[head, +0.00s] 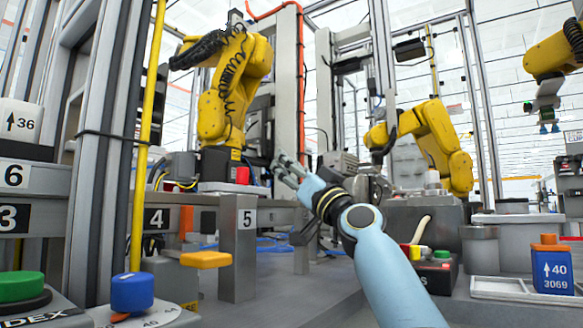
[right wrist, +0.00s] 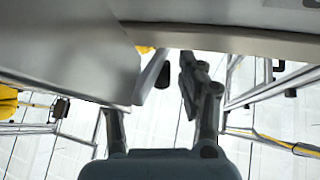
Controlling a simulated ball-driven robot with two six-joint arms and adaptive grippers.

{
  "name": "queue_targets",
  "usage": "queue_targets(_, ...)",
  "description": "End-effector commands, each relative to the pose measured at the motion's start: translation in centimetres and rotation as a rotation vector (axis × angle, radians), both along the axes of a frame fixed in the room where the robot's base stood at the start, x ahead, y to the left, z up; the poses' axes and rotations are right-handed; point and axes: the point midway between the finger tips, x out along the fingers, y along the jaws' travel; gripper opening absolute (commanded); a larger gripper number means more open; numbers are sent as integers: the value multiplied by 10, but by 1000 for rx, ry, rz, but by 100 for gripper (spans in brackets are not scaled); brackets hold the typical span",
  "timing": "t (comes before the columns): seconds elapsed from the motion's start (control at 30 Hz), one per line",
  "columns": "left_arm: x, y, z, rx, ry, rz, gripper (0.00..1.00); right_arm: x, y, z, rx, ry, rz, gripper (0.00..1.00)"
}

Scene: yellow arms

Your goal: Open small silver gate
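A small silver gate-like panel marked 5 (head: 238,250) stands upright at centre left of the head view, beside a grey rail marked 4 (head: 160,215). I cannot tell whether it is the gate itself or a post. My right gripper (head: 284,171) is above and to the right of it, its fingers pointing up and left. In the right wrist view the right gripper (right wrist: 163,100) has its fingers apart with nothing seen between them. A large grey metal surface (right wrist: 75,45) covers the upper left there and hides part of one finger. My left gripper is out of view.
A yellow handle-like block (head: 206,259) juts out left of the panel. Blue (head: 132,292) and green (head: 20,286) knobs are at the lower left. A yellow vertical pole (head: 146,130) stands at the left. A blue container (head: 552,272) stands at the right.

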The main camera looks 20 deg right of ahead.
Motion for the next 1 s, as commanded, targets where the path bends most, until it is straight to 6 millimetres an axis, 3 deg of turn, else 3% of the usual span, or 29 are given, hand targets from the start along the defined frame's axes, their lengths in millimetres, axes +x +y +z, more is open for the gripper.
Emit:
queue_targets(0.4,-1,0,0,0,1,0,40,-50,-19,-37,-3,0,-4,40)
queue_targets(0.73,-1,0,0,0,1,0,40,-55,-21,-40,-1,0,-3,40)
queue_targets(1.0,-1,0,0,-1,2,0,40,-55,-21,-40,-1,0,-3,6)
